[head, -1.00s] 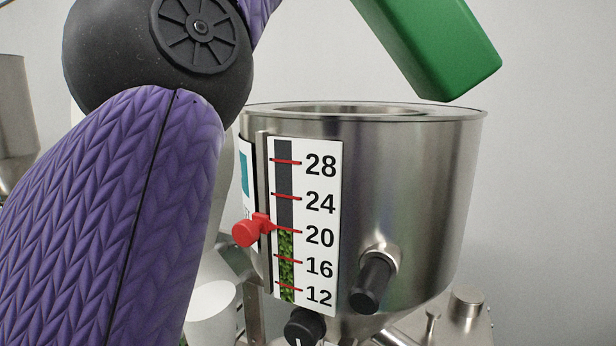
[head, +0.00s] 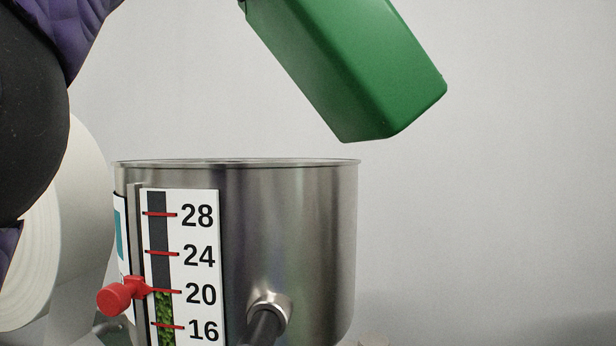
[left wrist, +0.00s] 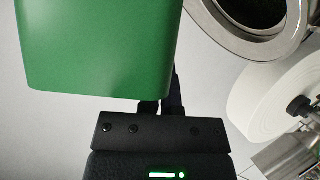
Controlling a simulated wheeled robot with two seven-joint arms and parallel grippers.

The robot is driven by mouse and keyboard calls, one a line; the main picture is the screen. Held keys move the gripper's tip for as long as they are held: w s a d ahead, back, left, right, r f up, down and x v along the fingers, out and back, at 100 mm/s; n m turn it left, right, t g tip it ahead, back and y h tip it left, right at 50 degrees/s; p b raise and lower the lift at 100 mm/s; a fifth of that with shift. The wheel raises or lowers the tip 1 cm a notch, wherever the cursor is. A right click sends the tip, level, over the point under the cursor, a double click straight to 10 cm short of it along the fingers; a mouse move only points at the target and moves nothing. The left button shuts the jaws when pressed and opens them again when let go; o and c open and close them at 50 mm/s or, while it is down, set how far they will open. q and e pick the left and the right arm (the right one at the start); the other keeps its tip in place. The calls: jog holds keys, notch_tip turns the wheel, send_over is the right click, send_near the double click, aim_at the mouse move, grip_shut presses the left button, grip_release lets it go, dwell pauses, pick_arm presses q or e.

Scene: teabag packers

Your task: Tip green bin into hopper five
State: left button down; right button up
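The green bin (head: 345,65) hangs tilted above the steel hopper (head: 285,230), its lower corner over the right part of the rim. I cannot see its mouth or contents in the head view. The hopper's gauge (head: 180,270) shows green leaf up to about the 20 mark, where a red pointer (head: 125,294) sits. No hopper number is readable. In the left wrist view, the bin (left wrist: 95,45) covers the upper left, and my left gripper (left wrist: 165,98) has its fingers against it, tips hidden; the hopper's round opening (left wrist: 204,22) is at the upper right. My right gripper is not in view.
A large white roll (head: 88,205) stands left of the hopper, partly behind my arm; it also shows in the left wrist view (left wrist: 262,97). A black-ended knob (head: 266,318) sticks out of the hopper front. The space right of the hopper is clear.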

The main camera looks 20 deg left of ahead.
pick_arm(q)
jog(key=s+d, duration=0.7)
jog(key=shift+d+r+b, duration=0.25)
jog(key=shift+d+b, duration=0.05)
jog(key=shift+d, duration=0.05)
